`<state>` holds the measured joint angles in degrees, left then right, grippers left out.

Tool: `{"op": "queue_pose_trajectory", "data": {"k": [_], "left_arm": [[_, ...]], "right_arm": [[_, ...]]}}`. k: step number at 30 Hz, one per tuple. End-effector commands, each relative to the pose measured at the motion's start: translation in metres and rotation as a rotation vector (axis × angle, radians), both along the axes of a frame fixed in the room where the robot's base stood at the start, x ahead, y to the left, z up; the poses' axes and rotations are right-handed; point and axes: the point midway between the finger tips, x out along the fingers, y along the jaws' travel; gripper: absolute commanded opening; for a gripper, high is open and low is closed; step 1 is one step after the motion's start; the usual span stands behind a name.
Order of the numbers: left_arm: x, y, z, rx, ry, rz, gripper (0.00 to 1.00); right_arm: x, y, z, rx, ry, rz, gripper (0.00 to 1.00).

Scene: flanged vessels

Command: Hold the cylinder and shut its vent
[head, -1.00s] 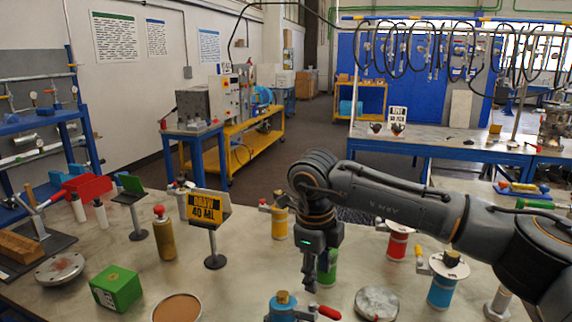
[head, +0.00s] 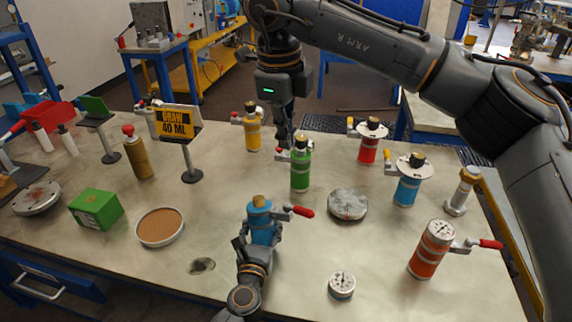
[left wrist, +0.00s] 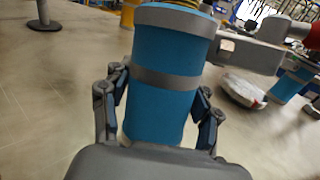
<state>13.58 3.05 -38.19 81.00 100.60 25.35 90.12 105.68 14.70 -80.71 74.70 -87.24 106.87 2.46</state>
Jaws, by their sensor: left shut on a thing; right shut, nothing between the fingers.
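A blue cylinder (head: 262,236) with a brass top stands upright near the front middle of the table. Its red-handled vent lever (head: 301,211) sticks out sideways to the right. My left gripper (head: 258,246) is shut around its body from the front. In the left wrist view the blue cylinder (left wrist: 158,112) stands between the two fingers of my left gripper (left wrist: 160,125), with a grey band around it; a blurred red-ended lever (left wrist: 302,35) is at right. My right gripper (head: 286,138) is shut and empty, hanging by the top of a green cylinder (head: 300,172), behind the blue one; contact cannot be told.
Other cylinders are yellow (head: 252,130), red (head: 368,146), a second blue (head: 407,188) and orange-red (head: 430,250). A grey disc (head: 347,204), a gauge (head: 341,285), a tan dish (head: 160,227), a green box (head: 97,208) and a sign (head: 174,123) surround free table areas.

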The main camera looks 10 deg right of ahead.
Motion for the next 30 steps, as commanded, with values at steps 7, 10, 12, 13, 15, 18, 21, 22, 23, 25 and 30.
{"op": "queue_pose_trajectory", "data": {"k": [7,10,12,13,15,18,21,22,23,25,30], "left_arm": [[0.001,0.0,0.002,-0.002,-0.004,0.0,0.0],[0.001,0.0,0.002,-0.002,-0.004,0.0,0.0],[0.001,0.0,0.003,-0.002,-0.004,0.0,0.0],[0.001,0.0,0.003,-0.002,-0.004,0.0,0.0],[0.001,0.0,0.003,-0.002,-0.004,0.0,0.0],[0.001,0.0,0.003,-0.002,-0.004,0.0,0.0],[0.001,0.0,0.003,-0.002,-0.005,0.0,0.0],[0.001,0.0,0.003,-0.002,-0.005,0.0,0.0],[0.001,0.0,0.003,-0.002,-0.005,0.0,0.0],[0.001,0.0,0.003,-0.002,-0.004,0.0,0.0],[0.001,0.0,0.003,-0.002,-0.004,0.0,0.0]], "right_arm": [[-0.013,0.053,-0.064,0.193,0.062,0.148,0.0],[-0.031,0.095,-0.1,0.362,0.102,0.242,0.0],[-0.048,0.125,-0.121,0.494,0.126,0.297,0.0],[-0.056,0.137,-0.128,0.552,0.136,0.315,0.0],[-0.075,0.163,-0.14,0.688,0.154,0.351,0.0],[-0.102,0.196,-0.149,0.888,0.173,0.377,0.0],[-0.127,0.223,-0.148,1.09,0.18,0.372,0.0],[-0.133,0.229,-0.146,1.152,0.179,0.366,0.0],[-0.139,0.235,-0.143,1.212,0.178,0.353,0.0],[-0.151,0.246,-0.136,1.349,0.169,0.318,0.0],[-0.167,0.255,-0.112,1.663,0.117,0.163,0.0]]}}
